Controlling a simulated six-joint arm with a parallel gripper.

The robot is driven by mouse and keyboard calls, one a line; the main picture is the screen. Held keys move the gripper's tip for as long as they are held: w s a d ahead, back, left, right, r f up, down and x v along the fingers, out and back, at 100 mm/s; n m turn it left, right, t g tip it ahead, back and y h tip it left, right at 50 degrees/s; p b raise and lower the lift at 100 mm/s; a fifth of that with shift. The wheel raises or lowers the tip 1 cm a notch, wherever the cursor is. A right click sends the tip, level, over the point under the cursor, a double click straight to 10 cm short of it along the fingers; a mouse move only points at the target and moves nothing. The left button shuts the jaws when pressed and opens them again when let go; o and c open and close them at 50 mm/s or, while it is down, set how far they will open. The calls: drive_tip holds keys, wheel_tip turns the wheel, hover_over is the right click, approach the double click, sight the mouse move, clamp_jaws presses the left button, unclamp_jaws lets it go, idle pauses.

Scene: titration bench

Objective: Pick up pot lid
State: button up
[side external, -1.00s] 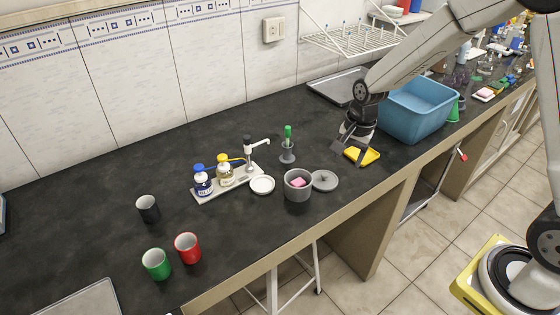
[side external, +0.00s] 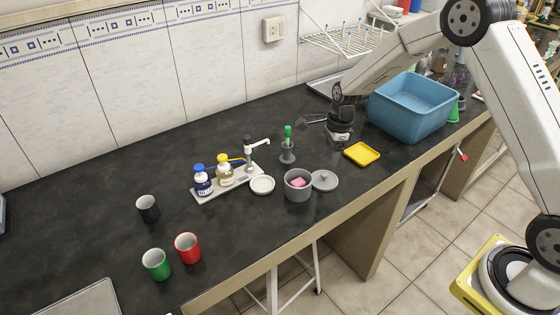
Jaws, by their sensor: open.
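The grey pot lid (side external: 325,181) with a small knob lies on the dark bench, just right of the grey pot (side external: 297,189). It looks flat, and I cannot tell whether it touches the pot. The pot is uncovered, with a pink item (side external: 298,182) inside. My gripper (side external: 320,141) is open and looks empty. It is above the bench, behind the lid in the picture and apart from it.
A yellow tray (side external: 362,154) lies right of the lid, and a blue tub (side external: 413,107) stands behind it. A green-topped item in a grey holder (side external: 287,152), a white dish (side external: 262,184) and a bottle stand (side external: 230,183) are to the left. Red (side external: 187,248) and green (side external: 156,264) cups stand at front left.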

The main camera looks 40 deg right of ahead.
sight(325, 174)
drive_tip(key=shift+a+f, duration=0.15)
drive_tip(key=shift+f, duration=0.8)
drive_tip(key=shift+f, duration=0.1)
drive_tip(key=shift+w+a+f, duration=0.1)
drive_tip(key=shift+a+f, duration=0.05)
drive_tip(key=shift+f, duration=1.1)
drive_tip(key=shift+w+a+f, duration=0.1)
drive_tip(key=shift+f, duration=1.15)
clamp_jaws()
